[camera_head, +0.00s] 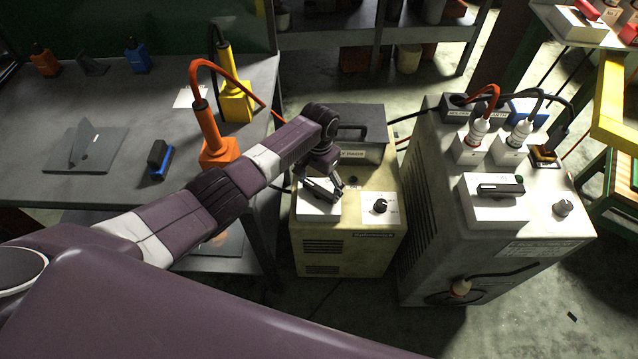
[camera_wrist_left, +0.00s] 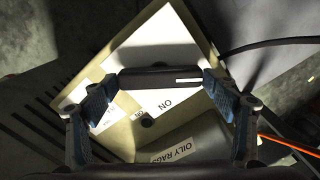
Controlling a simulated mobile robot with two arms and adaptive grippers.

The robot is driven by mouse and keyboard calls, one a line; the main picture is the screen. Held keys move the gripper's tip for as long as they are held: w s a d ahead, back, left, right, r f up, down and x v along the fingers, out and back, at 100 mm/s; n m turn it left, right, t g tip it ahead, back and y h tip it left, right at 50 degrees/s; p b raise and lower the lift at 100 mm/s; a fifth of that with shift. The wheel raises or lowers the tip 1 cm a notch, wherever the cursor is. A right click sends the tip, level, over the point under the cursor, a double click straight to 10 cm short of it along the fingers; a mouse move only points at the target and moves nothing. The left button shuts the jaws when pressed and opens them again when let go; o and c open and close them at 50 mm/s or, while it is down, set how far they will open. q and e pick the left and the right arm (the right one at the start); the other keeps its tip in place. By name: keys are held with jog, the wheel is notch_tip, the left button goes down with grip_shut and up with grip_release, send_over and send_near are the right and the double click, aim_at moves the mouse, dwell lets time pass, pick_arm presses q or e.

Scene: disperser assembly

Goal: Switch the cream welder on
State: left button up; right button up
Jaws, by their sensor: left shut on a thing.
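The cream welder (camera_head: 345,250) stands on the floor in the middle of the head view, beside the left table. Its top has two white plates and a round black knob (camera_head: 380,206). An ON label (camera_wrist_left: 165,104) is on the white plate beside the switch. My right gripper is not in view.
A dark OILY RAGS box (camera_head: 362,122) with a handle sits on the welder's back. A larger grey-white machine (camera_head: 425,225) with plugs and cables stands close on the right. Orange (camera_head: 217,150) and yellow (camera_head: 236,106) tools stand on the left table (camera_head: 60,190).

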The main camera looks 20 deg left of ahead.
aim_at(319, 189)
pick_arm(q)
jog(key=m, duration=0.5)
jog(key=shift+m+p, duration=0.3)
jog(key=m, duration=0.5)
jog(key=shift+m, duration=0.3)
jog(key=o, duration=1.2)
jog(key=shift+c, duration=0.2)
notch_tip(319, 189, up, 12)
